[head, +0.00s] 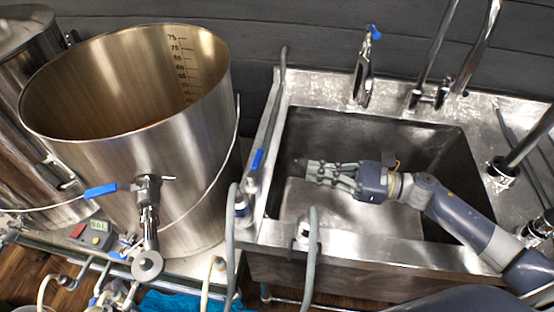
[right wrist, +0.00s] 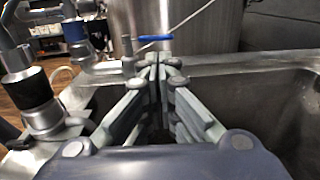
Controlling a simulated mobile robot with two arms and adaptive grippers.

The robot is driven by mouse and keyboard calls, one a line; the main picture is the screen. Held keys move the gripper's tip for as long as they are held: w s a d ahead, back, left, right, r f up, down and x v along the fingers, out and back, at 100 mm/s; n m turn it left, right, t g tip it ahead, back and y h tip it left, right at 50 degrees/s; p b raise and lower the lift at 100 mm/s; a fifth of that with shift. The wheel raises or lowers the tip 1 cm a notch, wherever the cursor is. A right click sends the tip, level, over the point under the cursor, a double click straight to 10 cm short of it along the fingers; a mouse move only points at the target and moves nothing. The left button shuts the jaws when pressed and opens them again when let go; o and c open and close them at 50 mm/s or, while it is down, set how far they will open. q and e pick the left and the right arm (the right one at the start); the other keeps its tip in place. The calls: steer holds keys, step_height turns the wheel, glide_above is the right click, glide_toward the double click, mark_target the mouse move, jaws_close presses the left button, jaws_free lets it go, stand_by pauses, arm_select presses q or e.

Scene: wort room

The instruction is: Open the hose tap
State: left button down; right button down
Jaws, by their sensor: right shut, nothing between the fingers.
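A tap with a blue lever handle (head: 257,160) stands at the left rim of the sink, with grey hose beside it. I take it to be the hose tap. In the right wrist view, a blue lever (right wrist: 155,39) shows just beyond the fingertips, above grey metal fittings. My right gripper (head: 309,171) is shut and empty, over the sink basin and pointing left toward that tap. A gap remains between them in the head view. The closed fingertips also show in the right wrist view (right wrist: 158,72). My left gripper is not in view.
A steel sink (head: 440,255) surrounds my right gripper. A second tap with a blue top (head: 364,72) stands at its back rim. Hoses (head: 310,250) rise along the sink's front.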

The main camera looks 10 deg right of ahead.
steer(key=p, duration=0.3)
glide_toward(257, 159)
steer(key=w+a+f, duration=0.2)
steer(key=w+a, duration=0.1)
steer(key=a, duration=0.1)
steer(key=shift+w+a, duration=0.25)
steer(key=shift+a, duration=0.3)
